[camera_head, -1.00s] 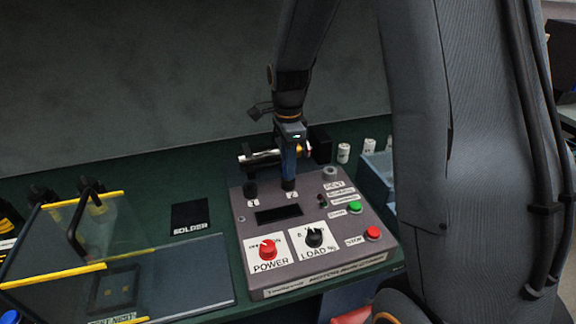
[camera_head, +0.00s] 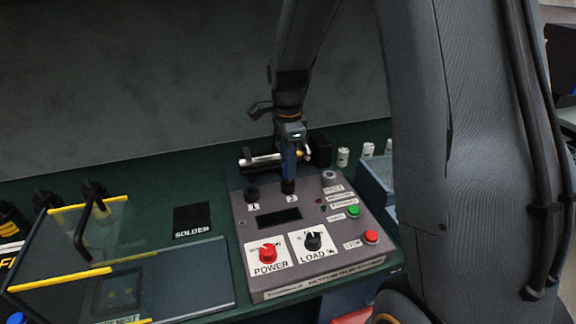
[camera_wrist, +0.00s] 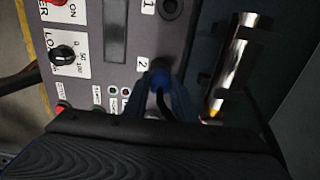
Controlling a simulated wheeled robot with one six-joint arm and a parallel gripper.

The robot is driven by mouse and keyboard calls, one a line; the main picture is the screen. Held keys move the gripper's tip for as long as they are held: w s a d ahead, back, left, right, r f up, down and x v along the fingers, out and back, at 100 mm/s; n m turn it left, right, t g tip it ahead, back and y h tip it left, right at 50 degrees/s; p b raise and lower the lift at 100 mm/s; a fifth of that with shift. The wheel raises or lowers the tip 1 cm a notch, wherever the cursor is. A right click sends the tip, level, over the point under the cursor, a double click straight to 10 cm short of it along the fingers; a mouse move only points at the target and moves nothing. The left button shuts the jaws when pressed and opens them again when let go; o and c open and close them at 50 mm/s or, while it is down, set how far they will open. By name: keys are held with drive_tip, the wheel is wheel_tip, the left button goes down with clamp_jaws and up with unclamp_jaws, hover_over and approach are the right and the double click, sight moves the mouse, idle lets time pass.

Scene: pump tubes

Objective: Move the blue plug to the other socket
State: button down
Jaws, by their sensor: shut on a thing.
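My gripper (camera_head: 289,178) points straight down over the grey control panel (camera_head: 262,290). It is shut on the blue plug (camera_wrist: 160,80), whose blue body and dark cable show between the fingers in the wrist view. The plug is at the socket marked 2 (camera_head: 288,188), at the panel's back edge. The fingers hide the socket, so I cannot tell how deep the plug sits. The socket marked 1 (camera_head: 252,194) is a black ring to the left; it also shows at the top of the wrist view (camera_wrist: 170,8) with nothing in it.
A metal cylinder (camera_wrist: 233,62) lies just behind the sockets. The panel carries a red POWER knob (camera_head: 268,252), a black LOAD knob (camera_head: 312,241), a green button (camera_head: 353,211) and a red button (camera_head: 371,236). A clear yellow-edged cover (camera_head: 60,278) stands at left.

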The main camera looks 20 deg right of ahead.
drive_tip(key=shift+r+p, duration=1.1)
drive_tip(key=shift+r, duration=0.35)
idle(0.5)
